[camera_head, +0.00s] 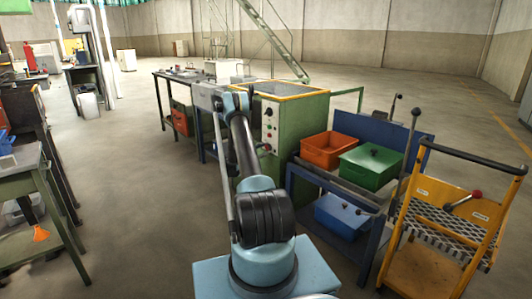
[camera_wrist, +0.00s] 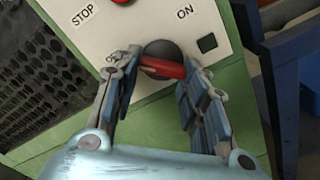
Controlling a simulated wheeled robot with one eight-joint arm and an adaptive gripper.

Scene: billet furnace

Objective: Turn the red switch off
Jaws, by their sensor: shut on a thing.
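The red switch (camera_wrist: 163,68) is a red bar handle on a round black knob (camera_wrist: 162,50), on the white panel of a green cabinet. In the wrist view the bar lies roughly level, tilted down slightly to the right. My gripper (camera_wrist: 160,64) has one finger at each end of the bar and is shut on it. The fingers cover the bar's ends. The word ON is printed above right of the knob, and STOP at the upper left. In the head view the green cabinet (camera_head: 300,125) stands beyond my arm; my fingertips cannot be made out there.
A red button (camera_wrist: 122,2) shows at the wrist view's top edge. A dark perforated grille (camera_wrist: 50,65) is at left. Right of the cabinet, a blue rack (camera_head: 340,190) holds an orange bin (camera_head: 327,150) and a green bin (camera_head: 370,166). A yellow cart (camera_head: 440,235) stands further right.

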